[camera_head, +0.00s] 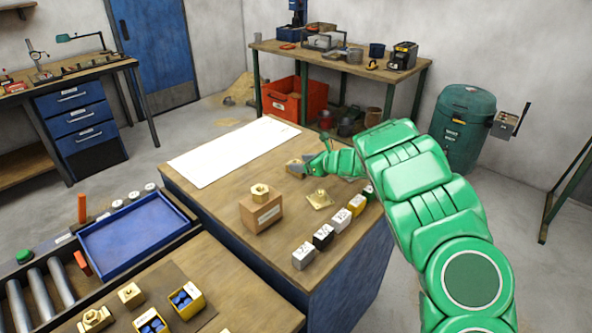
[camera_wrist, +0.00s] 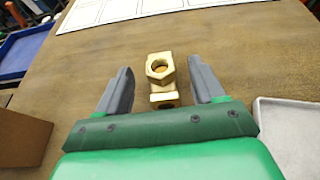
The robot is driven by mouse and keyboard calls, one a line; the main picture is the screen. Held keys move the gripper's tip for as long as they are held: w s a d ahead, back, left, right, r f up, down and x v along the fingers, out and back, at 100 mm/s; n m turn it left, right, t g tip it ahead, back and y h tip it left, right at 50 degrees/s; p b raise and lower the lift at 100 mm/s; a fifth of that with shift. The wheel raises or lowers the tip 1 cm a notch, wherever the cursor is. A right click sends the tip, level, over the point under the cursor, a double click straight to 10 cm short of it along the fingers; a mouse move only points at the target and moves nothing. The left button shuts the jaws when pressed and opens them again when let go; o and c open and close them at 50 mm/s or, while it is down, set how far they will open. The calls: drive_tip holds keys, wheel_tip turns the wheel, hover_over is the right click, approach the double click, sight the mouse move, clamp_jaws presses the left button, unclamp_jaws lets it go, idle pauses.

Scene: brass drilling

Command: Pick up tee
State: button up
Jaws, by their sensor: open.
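The tee, a brass fitting with a round opening in its upper end (camera_wrist: 160,66), lies on the wooden bench top in the wrist view. My gripper (camera_wrist: 159,75) is open, with one grey finger on each side of the tee and a visible gap to each. Part of the tee's near end is close to the gripper's palm edge. In the head view my gripper (camera_head: 311,167) is low over the bench, and I cannot clearly make out the tee there.
A brown box (camera_head: 262,216) with a brass fitting on top stands nearby; a brown box edge (camera_wrist: 22,138) shows left in the wrist view. A pale tray (camera_wrist: 288,132) is close on the right. A brass plate (camera_head: 319,200) and several small labelled blocks (camera_head: 323,236) stand nearer. A white sheet (camera_head: 235,150) lies beyond.

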sight(295, 162)
drive_tip(key=shift+x, duration=2.7)
drive_tip(key=shift+d+f, duration=0.1)
drive_tip(key=shift+f, duration=0.05)
clamp_jaws()
